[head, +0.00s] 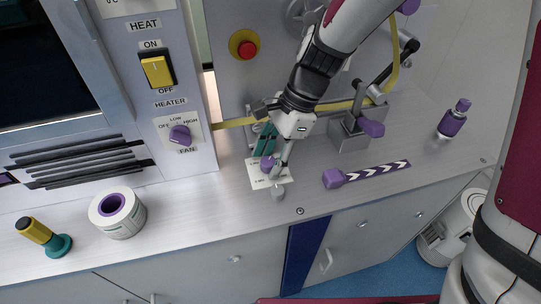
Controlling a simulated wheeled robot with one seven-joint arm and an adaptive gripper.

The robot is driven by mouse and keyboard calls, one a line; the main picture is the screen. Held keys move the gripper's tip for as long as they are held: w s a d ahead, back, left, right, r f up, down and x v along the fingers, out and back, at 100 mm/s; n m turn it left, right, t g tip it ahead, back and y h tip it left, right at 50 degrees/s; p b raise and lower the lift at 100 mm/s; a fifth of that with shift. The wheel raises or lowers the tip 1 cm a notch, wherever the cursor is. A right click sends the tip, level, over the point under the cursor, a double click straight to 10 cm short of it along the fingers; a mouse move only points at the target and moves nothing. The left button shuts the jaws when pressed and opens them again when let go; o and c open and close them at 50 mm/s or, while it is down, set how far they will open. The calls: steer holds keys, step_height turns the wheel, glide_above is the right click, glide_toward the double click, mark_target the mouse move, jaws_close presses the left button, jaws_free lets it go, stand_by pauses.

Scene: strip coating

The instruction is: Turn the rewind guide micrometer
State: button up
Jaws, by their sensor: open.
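A small purple knob (266,163), which looks like the micrometer, sits above a white label card (257,182) on the grey worktop. The print on the card is too small to read. My gripper (273,172) reaches down to this knob with its fingers open. The fingers overlap the knob and card in the picture, and I cannot tell whether they touch the knob. My gripper and wrist hide much of the metal mount behind. The yellow strip (232,123) runs behind my gripper.
A metal block (348,136) with a purple knob (371,128) stands to the right. A purple-handled arrow strip (370,173), a purple bottle (453,120), a tape roll (118,213) and a yellow-green tool (45,238) are on the worktop. The heater panel (178,90) rises at left.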

jaws_close()
steer(key=shift+n, duration=0.3)
steer(key=n+g+p, duration=0.1)
steer(key=n+p, duration=0.2)
steer(key=shift+r+n+h, duration=0.1)
steer(key=shift+n+h, duration=0.3)
steer(key=n+p, duration=0.1)
steer(key=n, duration=0.1)
steer(key=n+g+h, duration=0.1)
steer(key=n, duration=0.1)
steer(key=shift+w+a+n+p, duration=0.15)
steer(key=shift+n+p, duration=0.15)
steer(key=shift+p, duration=0.1)
steer(key=n+h, duration=0.1)
steer(key=n, duration=0.1)
steer(key=n+h+p, duration=0.1)
steer(key=n, duration=0.2)
steer(key=shift+a+g+h, duration=0.15)
steer(key=shift+g+h, duration=0.15)
steer(key=shift+g, duration=0.1)
steer(key=shift+n+t+h+p, duration=0.35)
steer(key=shift+n+h, duration=0.45)
steer(key=shift+n, duration=1.5)
steer(key=shift+a, duration=0.1)
